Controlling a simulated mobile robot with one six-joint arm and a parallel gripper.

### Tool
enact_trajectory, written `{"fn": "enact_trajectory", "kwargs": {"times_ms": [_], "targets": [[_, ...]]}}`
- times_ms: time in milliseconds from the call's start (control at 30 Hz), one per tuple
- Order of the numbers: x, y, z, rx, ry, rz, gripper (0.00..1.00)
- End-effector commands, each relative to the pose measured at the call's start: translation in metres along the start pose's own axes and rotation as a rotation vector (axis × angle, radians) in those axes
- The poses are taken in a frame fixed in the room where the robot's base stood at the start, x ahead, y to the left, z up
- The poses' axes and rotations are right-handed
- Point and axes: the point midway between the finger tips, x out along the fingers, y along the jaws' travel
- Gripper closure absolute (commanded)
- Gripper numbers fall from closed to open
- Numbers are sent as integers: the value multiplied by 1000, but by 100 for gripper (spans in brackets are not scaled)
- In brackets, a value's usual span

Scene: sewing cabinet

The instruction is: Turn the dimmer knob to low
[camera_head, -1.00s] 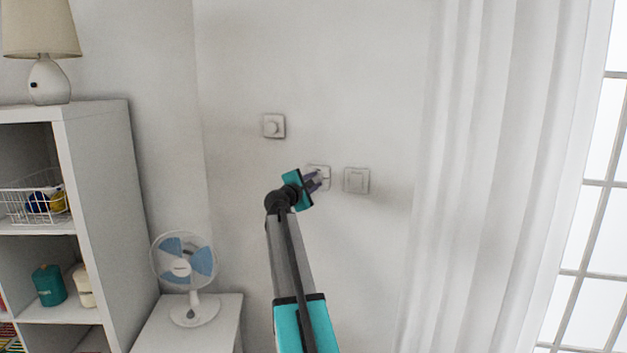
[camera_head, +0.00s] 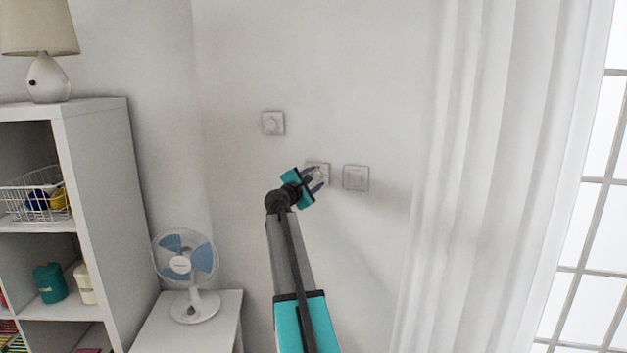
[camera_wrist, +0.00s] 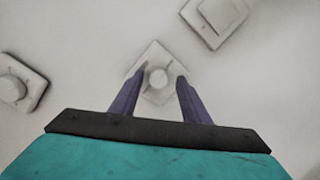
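Three white plates are on the wall. The middle plate (camera_head: 323,167) is partly hidden behind my gripper (camera_head: 320,179). In the wrist view, its small round knob (camera_wrist: 158,77) appears between my two purple fingertips. The fingers are spread open with a gap on either side of the knob; I cannot tell whether they reach around it or stop short of the wall. Another plate with a round knob (camera_head: 272,123) is higher to the left, and it also shows at the left of the wrist view (camera_wrist: 12,88). I cannot read any marking on either knob.
A square rocker switch (camera_head: 356,178) is just right of the middle plate. A white curtain (camera_head: 490,180) hangs further right. At lower left are a fan (camera_head: 186,265) on a small white cabinet (camera_head: 222,325) and a shelf unit (camera_head: 105,200). The wall around the plates is bare.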

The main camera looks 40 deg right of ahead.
Motion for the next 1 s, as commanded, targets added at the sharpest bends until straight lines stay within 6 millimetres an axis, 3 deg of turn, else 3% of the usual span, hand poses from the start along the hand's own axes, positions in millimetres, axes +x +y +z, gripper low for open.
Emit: {"fn": "enact_trajectory", "kwargs": {"times_ms": [467, 1000], "targets": [[-10, 1, -1, 1, 3, 4, 58], [-72, 0, -1, 1, 3, 5, 58]]}}
